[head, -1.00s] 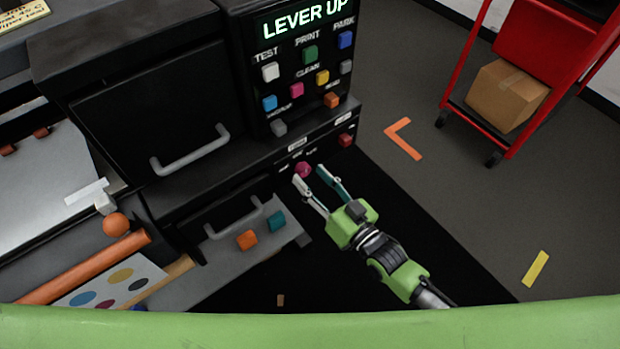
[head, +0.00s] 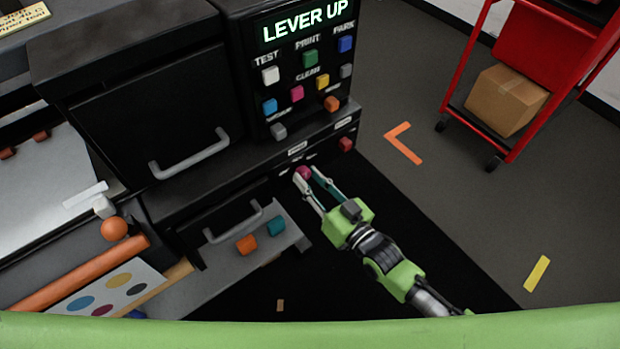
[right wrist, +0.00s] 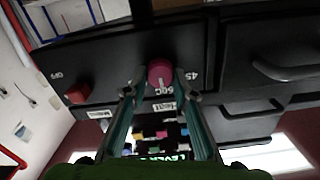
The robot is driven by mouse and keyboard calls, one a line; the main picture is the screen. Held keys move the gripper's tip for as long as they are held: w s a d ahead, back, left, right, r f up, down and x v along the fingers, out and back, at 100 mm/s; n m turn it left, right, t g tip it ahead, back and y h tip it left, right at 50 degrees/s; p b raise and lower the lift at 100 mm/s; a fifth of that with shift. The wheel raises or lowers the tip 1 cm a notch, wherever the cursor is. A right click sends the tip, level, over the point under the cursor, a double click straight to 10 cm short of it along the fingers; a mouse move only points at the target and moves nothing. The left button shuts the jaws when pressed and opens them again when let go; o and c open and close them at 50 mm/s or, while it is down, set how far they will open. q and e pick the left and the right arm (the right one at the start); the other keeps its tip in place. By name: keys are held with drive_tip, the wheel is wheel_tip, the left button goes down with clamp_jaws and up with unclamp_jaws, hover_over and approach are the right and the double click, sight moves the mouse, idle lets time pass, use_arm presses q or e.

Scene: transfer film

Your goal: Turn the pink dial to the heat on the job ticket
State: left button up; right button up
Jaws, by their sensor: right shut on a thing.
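The pink dial (head: 303,172) is on the low front strip of the black machine, below the button panel. My right gripper (head: 305,174) is shut on it, with one finger at each side. In the right wrist view the pink dial (right wrist: 160,73) sits between the fingertips, and its white pointer line shows, pointing toward the lower part of that picture. Small markings lie around it, partly hidden by the fingers; one reads about 45. A cream card (head: 22,17) with print is cut off at the top left; I cannot read it or tell if it is the job ticket. My left gripper is not in view.
The screen (head: 305,24) reads LEVER UP above several coloured buttons. A red button (head: 346,144) is right of the dial. An open grey drawer (head: 235,262) with an orange and a teal block is at lower left. A red cart (head: 540,60) stands on the floor at right.

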drive_tip(key=n+p, duration=0.1)
drive_tip(key=n, duration=0.5)
drive_tip(key=shift+s, duration=0.1)
drive_tip(key=n, duration=0.5)
drive_tip(key=shift+a+f, duration=0.1)
drive_tip(key=shift+n, duration=0.4)
drive_tip(key=o, duration=1.1)
drive_tip(key=shift+s, duration=0.1)
drive_tip(key=v, duration=1.2)
